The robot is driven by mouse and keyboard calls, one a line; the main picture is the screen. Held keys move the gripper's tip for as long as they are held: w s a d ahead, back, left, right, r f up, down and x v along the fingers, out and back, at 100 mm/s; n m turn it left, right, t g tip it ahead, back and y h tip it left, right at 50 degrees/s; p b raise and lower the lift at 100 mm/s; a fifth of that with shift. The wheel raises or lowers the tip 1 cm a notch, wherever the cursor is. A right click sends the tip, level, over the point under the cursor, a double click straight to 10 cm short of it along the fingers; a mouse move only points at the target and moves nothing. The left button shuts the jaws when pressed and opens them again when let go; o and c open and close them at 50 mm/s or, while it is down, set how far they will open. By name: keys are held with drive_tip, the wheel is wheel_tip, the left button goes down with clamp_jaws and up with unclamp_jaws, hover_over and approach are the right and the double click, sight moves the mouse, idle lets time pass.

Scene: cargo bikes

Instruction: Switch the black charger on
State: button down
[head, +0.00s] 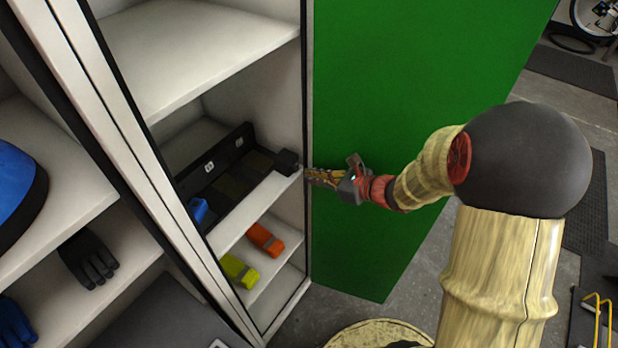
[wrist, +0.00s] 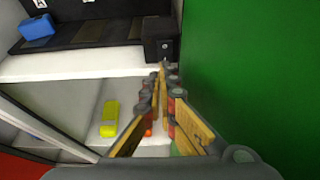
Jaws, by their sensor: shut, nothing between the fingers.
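The black charger (head: 232,178) lies along the middle shelf of the cabinet, a long low black body with a raised back and an end block (head: 287,161) at its right end. In the wrist view the end block (wrist: 161,48) shows a small round mark on its front face; whether it is lit cannot be told. My gripper (head: 308,175) is shut and empty, its tips close to the front of the end block. In the wrist view the gripper (wrist: 164,70) points at the block's lower edge. Whether it touches cannot be told.
A blue block (head: 198,210) sits at the charger's left end. Yellow (head: 239,270) and orange (head: 265,238) blocks lie on the shelf below. A green panel (head: 400,110) stands close on the right. The shelf's front edge (wrist: 80,66) lies below the charger.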

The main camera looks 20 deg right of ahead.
drive_tip(key=p+v, duration=0.3)
drive_tip(key=v, duration=0.8)
drive_tip(key=shift+f, duration=0.15)
